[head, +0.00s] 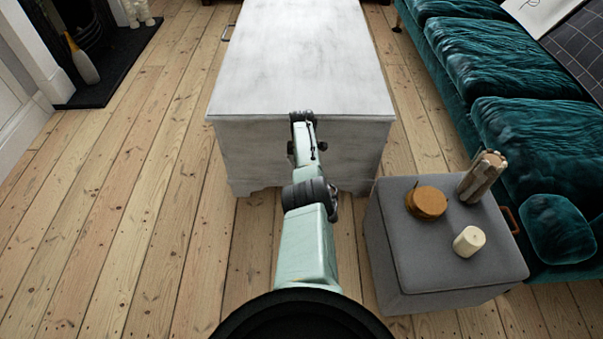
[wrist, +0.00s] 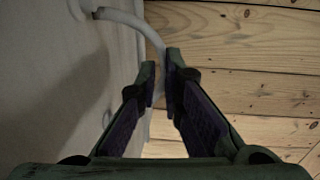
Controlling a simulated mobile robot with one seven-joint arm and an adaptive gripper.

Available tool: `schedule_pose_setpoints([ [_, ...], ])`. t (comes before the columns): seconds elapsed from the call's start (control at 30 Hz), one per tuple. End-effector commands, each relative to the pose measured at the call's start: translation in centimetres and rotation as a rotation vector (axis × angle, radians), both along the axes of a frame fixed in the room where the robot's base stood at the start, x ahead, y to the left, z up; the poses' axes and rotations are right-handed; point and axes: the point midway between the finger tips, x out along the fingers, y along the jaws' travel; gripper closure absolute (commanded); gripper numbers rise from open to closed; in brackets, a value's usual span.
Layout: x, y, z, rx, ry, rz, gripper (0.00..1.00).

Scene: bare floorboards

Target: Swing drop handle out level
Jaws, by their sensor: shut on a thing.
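A whitewashed wooden chest (head: 300,60) stands in front of me; its pale side (wrist: 50,90) fills the left of the wrist view. A pale, curved drop handle (wrist: 130,19) comes out from that side and bends down between my fingertips. My gripper (wrist: 160,78) is shut on the handle's bar, its fingers on either side of it. In the head view my gripper (head: 302,117) is at the top of the chest's near end, and my arm hides the handle there. The handle stands out from the chest's side; its exact angle is hard to tell.
The floorboards (head: 130,220) on the left are clear.

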Motion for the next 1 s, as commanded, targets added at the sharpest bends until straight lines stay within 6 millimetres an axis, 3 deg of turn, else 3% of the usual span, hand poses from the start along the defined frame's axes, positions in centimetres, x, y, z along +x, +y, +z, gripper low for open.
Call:
schedule_pose_setpoints([
  [0.6,-0.05,-0.09,0.16,-0.003,0.034,-0.001,1.0],
  [0.63,-0.05,-0.09,0.16,-0.003,0.034,-0.001,0.9],
  [0.73,-0.05,-0.08,0.15,-0.002,0.034,-0.001,0.84],
  [1.0,-0.02,-0.04,0.17,-0.001,0.033,-0.001,0.84],
])
